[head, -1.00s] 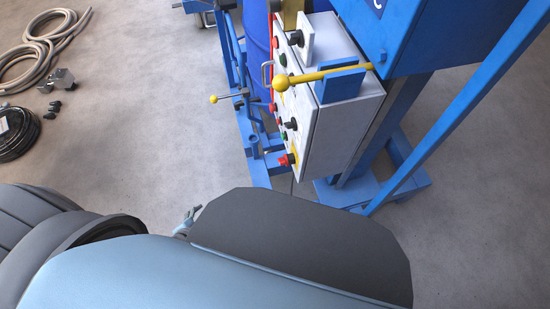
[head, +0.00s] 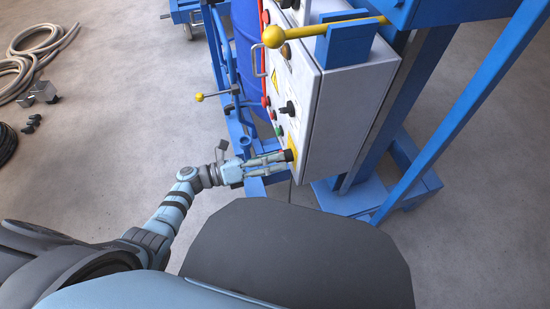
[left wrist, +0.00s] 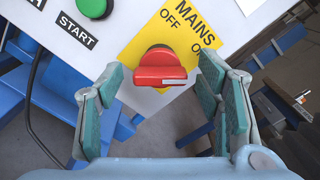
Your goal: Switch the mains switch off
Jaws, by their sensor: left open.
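The mains switch is a red rotary knob (left wrist: 161,68) on a yellow plate marked MAINS and OFF (left wrist: 175,28), with a second mark partly cut by a finger. Its grip bar lies level across the left wrist picture; I cannot tell which mark it is set to. My left gripper (left wrist: 160,75) is open, its green-padded fingers on either side of the knob, with gaps showing. In the head view, my left gripper (head: 286,158) is at the lower end of the control box face and hides the knob. My right gripper is not in view.
The white control box (head: 340,100) carries several buttons and a yellow-knobbed lever (head: 325,31). A green START button (left wrist: 93,5) is close to the left finger. Blue frame bars (head: 465,115) stand at right. Hoses (head: 45,45) lie far left. Open floor is between.

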